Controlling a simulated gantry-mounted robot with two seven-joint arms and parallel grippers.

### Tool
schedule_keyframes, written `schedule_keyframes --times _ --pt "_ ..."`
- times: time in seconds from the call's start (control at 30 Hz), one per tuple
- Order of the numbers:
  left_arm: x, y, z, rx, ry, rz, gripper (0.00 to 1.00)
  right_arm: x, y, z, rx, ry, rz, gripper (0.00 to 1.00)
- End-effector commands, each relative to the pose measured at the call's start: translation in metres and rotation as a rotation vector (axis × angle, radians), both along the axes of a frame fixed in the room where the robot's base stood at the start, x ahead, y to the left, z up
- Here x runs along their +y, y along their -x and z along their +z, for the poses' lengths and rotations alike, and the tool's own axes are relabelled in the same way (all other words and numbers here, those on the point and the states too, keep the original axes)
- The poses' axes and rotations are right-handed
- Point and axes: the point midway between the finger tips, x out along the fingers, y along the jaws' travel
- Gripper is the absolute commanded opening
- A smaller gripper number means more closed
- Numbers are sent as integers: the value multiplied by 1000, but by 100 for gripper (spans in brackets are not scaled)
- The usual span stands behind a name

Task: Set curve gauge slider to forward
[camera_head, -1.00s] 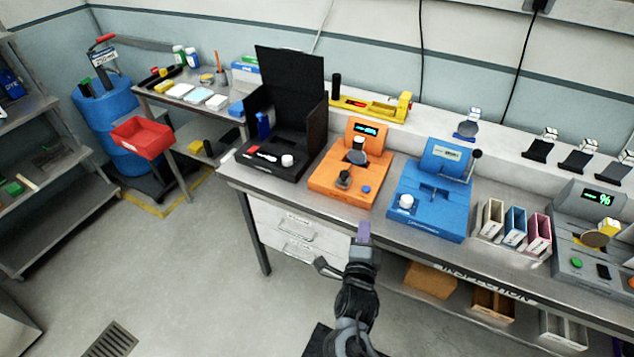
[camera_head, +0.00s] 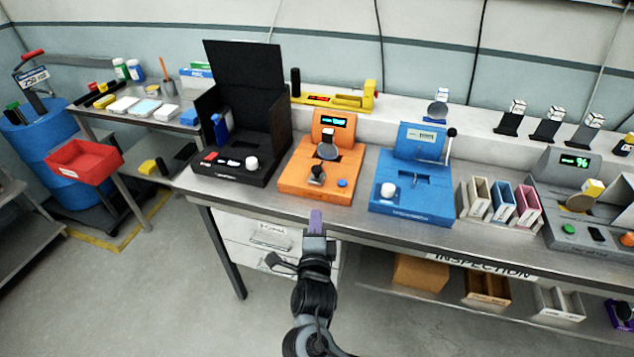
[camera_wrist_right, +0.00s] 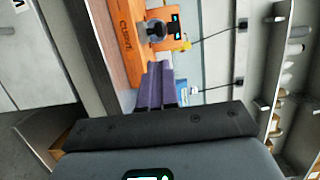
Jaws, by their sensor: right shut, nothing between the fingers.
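The orange curve gauge (camera_head: 322,178) sits on the bench with a lit display on its raised back. My right gripper (camera_head: 315,222), with purple fingers (camera_wrist_right: 158,85), is shut and empty. It is in front of the gauge, near the bench's front edge, apart from the knob. My left gripper is out of view.
A black open-lidded box (camera_head: 238,172) stands left of the gauge and a blue device (camera_head: 410,195) stands right of it. A yellow tool (camera_head: 335,101) lies behind. Several coloured holders (camera_head: 502,201) are farther right. The bench edge (camera_head: 370,231) lies under my right gripper's side.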

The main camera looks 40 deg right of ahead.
Motion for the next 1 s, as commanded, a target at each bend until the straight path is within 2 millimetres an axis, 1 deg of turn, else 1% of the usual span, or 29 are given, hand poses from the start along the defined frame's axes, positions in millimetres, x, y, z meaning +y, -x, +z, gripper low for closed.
schedule_keyframes --times 0.17,0.37,0.8,1.0 --pt "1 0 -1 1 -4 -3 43 -2 -2 0 0 1 0 0" --pt "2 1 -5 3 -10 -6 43 -15 -17 0 -2 4 0 0" --pt "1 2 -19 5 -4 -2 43 -67 -76 0 0 4 -2 0" --pt "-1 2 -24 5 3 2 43 -83 -95 -1 1 3 -1 0"
